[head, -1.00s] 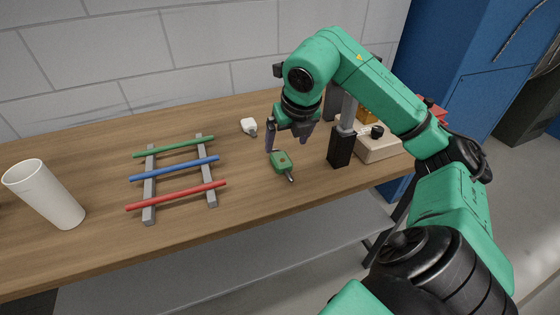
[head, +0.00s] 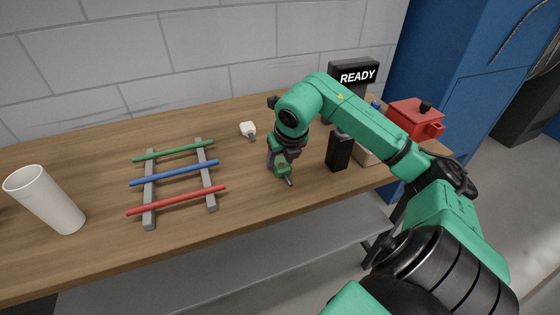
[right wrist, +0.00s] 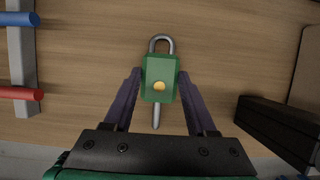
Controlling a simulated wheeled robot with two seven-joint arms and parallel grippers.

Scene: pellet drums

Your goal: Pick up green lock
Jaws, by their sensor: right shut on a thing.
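The green lock (head: 283,169) lies on the wooden table, right of the rack of rods. In the right wrist view the green lock (right wrist: 160,75) shows its yellow round spot, a grey shackle at the far end and a grey shaft at the near end. My right gripper (head: 279,168) is down at the table around the lock. In the right wrist view its two fingers (right wrist: 160,84) press on the lock's left and right sides. The arm partly hides the lock in the head view. My left gripper is not in view.
A grey rack (head: 149,190) holds green, blue and red rods. A white cup (head: 48,200) stands far left. A small white object (head: 248,129) lies behind the lock.

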